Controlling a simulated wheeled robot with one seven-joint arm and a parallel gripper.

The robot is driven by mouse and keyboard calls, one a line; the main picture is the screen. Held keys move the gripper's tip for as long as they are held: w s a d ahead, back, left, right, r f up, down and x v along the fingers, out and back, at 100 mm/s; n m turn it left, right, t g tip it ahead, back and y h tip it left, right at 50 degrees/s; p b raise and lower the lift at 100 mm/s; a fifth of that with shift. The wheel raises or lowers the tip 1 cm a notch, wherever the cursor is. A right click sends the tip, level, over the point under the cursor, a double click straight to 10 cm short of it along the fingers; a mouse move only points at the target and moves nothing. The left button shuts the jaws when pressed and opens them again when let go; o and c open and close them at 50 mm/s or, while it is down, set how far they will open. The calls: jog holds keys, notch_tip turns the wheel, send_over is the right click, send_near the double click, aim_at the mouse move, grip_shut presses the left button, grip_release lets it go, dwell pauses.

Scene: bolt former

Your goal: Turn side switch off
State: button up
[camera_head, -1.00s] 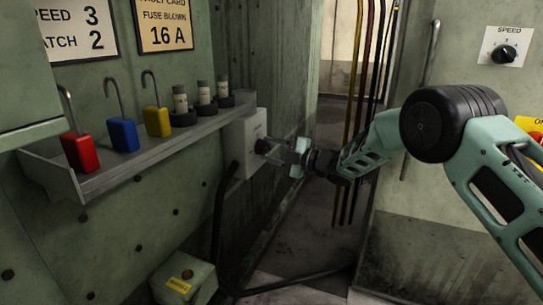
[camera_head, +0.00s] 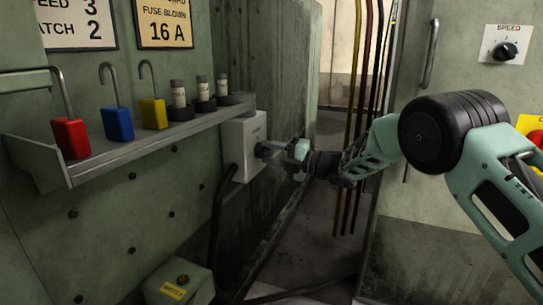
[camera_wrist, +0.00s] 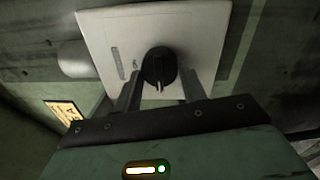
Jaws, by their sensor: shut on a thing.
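The side switch is a pale grey box (camera_head: 243,143) on the wall at the end of the shelf. In the wrist view its white face (camera_wrist: 205,35) carries a black rotary knob (camera_wrist: 158,68) with a light mark pointing toward my gripper. My gripper (camera_head: 268,150) reaches the box from the right. In the wrist view my gripper (camera_wrist: 160,95) has one finger on each side of the knob and is shut on it. The exact finger contact is partly hidden behind the palm edge. The label on the face is too small to read.
A metal shelf (camera_head: 110,165) holds red (camera_head: 70,138), blue (camera_head: 118,124) and yellow (camera_head: 153,113) padlocks and several fuses. Cables (camera_head: 362,110) hang behind my arm. A speed dial (camera_head: 506,50) is on the right panel. A small box (camera_head: 180,284) sits low at the left.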

jog(key=o, duration=1)
jog(key=shift+c, duration=0.2)
jog(key=p+v, duration=0.5)
jog(key=v, duration=0.7)
jog(key=shift+f, duration=0.1)
